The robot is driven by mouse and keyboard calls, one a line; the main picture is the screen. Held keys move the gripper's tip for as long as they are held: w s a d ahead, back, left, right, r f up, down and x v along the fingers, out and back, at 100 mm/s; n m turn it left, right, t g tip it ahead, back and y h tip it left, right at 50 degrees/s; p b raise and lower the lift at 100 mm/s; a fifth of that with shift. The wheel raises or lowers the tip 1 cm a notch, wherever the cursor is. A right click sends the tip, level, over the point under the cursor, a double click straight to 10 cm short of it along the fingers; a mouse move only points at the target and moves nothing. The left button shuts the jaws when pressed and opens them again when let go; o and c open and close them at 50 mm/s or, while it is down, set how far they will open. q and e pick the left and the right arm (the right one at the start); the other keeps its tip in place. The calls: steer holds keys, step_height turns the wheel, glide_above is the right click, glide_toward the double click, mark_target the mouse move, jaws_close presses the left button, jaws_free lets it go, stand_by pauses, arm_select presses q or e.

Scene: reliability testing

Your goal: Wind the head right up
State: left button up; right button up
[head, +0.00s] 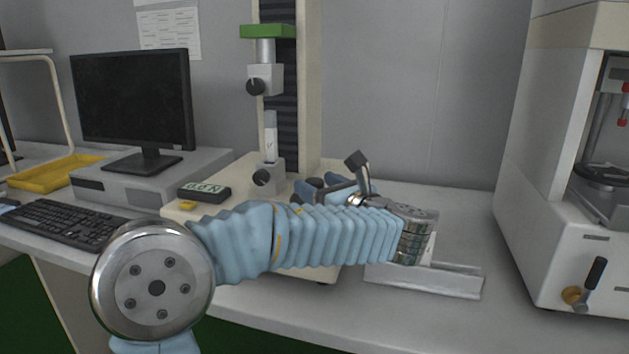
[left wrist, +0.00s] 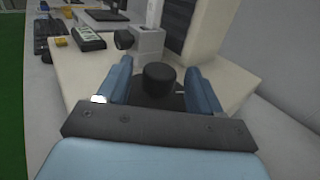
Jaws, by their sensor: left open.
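The test stand's green head (head: 268,31) is high on the dark column in the head view, with a metal rod and upper clamp (head: 264,79) below it. A pale piece (head: 270,135) stands above the lower clamp (head: 268,178). My left gripper (head: 318,186) is beside the stand's base, partly hidden by my blue-sleeved arm. In the left wrist view its blue fingers (left wrist: 160,70) are open, one on each side of a round black knob (left wrist: 158,80). I cannot tell if they touch it. My right gripper is not in view.
A small readout box (head: 204,189) sits on the stand's base. A monitor (head: 133,100), keyboard (head: 58,222) and yellow tray (head: 62,174) are at left. A white tray (head: 440,281) lies right of my arm, and a large white machine (head: 545,190) stands at far right.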

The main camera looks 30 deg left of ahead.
arm_select(q)
steer(key=shift+x, duration=1)
steer(key=shift+c, duration=0.3)
steer(key=c, duration=0.9)
